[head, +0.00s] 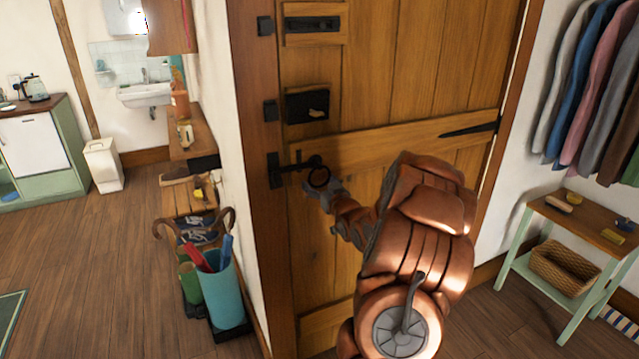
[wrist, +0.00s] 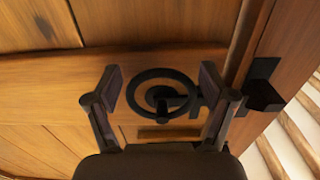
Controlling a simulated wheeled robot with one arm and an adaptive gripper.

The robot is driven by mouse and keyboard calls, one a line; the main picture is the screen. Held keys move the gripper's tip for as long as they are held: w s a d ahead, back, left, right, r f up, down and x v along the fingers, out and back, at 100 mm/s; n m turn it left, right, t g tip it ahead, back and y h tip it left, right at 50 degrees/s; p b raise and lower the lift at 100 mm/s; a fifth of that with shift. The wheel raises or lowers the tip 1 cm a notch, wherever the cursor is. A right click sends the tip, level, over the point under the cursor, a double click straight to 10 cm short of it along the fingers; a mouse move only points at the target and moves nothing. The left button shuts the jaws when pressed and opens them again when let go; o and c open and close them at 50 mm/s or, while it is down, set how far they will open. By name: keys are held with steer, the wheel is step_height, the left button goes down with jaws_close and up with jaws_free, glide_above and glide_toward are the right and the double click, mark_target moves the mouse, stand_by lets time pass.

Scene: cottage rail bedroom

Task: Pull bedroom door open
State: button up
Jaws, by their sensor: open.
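The wooden plank door (head: 420,60) stands shut against its dark frame in the head view; its planks (wrist: 150,25) fill much of the wrist view. A black ring handle (head: 318,178) with a latch bar sits near the door's left edge. My gripper (head: 322,192) is at the ring, partly covering that area. In the wrist view, the ring handle (wrist: 160,73) shows between the two fingers of my gripper (wrist: 162,88), which are apart. I cannot tell whether either finger touches the ring. The black latch catch (wrist: 262,88) is on the frame, right of the fingers.
A black lock box (head: 307,105) and a bolt (head: 312,24) are above the handle. An umbrella bin (head: 222,292) stands left of the frame. A green side table (head: 545,215) and hanging clothes (head: 590,80) are right of the door. Wooden floor (head: 90,260) is open at left.

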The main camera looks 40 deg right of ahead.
steer(key=shift+c, duration=0.4)
steer(key=c, duration=1.4)
steer(key=shift+f, duration=0.1)
